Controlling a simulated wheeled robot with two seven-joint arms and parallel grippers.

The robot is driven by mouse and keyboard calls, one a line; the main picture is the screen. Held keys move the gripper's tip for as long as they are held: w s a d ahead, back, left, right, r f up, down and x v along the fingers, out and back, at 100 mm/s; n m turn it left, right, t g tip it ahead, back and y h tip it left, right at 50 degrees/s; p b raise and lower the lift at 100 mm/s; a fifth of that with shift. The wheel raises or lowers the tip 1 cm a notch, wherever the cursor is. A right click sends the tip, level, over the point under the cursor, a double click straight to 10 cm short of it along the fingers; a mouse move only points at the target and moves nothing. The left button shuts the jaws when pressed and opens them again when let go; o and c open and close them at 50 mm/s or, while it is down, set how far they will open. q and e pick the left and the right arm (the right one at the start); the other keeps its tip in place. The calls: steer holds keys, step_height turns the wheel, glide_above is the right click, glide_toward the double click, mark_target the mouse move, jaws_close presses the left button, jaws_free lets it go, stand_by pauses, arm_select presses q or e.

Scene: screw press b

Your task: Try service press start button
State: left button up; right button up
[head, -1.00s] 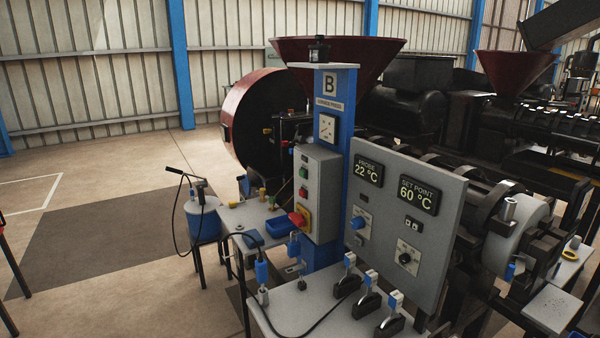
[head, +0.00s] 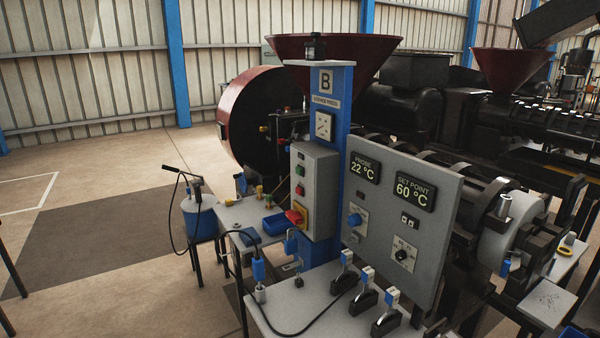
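The service press is marked by a blue post with a "B" sign (head: 326,81). A grey control box (head: 318,185) on the post carries a column of small red and green buttons or lamps. A green one (head: 300,171) sits in the middle of the column; I cannot read their labels. Below them is a red rotary switch (head: 295,216) on a yellow plate. A grey panel (head: 385,245) to the right reads probe 22 °C and set point 60 °C. A dark beacon (head: 316,47) tops the post. Neither gripper can be made out in the head view.
A grey bench (head: 290,312) in front holds several black levers with blue-and-white tops and a cable. A smaller table (head: 240,215) with a blue tray (head: 276,226) stands left of the post. A blue bucket (head: 203,222) stands beside it. The floor at left is clear.

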steer(key=shift+s, duration=0.15)
steer(key=shift+s+f, duration=0.15)
steer(key=shift+s, duration=0.1)
steer(key=shift+w, duration=0.15)
steer(key=c, duration=0.7)
steer(key=shift+w, duration=0.3)
jaws_close()
steer(key=shift+r, duration=0.2)
steer(key=shift+s, duration=0.15)
steer(key=shift+s+f, duration=0.2)
steer(key=shift+s, duration=0.1)
